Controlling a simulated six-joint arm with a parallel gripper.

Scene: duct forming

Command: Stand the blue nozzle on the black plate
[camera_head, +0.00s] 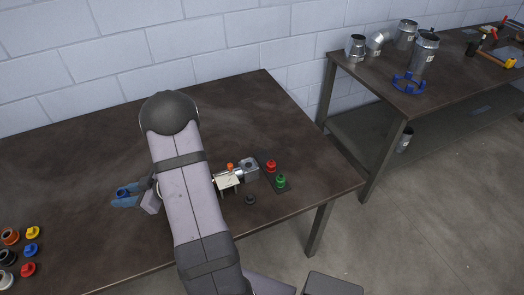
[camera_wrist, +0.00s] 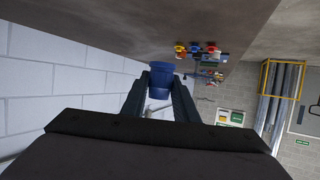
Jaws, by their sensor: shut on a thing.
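The blue nozzle (camera_wrist: 168,74) is between the two dark fingers of my gripper (camera_wrist: 161,84) in the wrist view. My gripper is shut on it; its lower part is partly hidden by the fingers. In the head view my gripper (camera_head: 125,198) is left of my arm, over the left part of the table, with the blue nozzle (camera_head: 122,191) in it. Its height above the table is hard to tell. The black plate (camera_head: 266,181) lies right of my arm. A red nozzle (camera_head: 271,166) and a green nozzle (camera_head: 281,181) stand on it.
Left of the plate are a metal block (camera_head: 249,169), a pale box (camera_head: 227,182) and a small black ring (camera_head: 250,199). Several coloured nozzles (camera_head: 31,249) stand at the table's left front. A second table (camera_head: 380,88) holds metal ducts. The table's back is clear.

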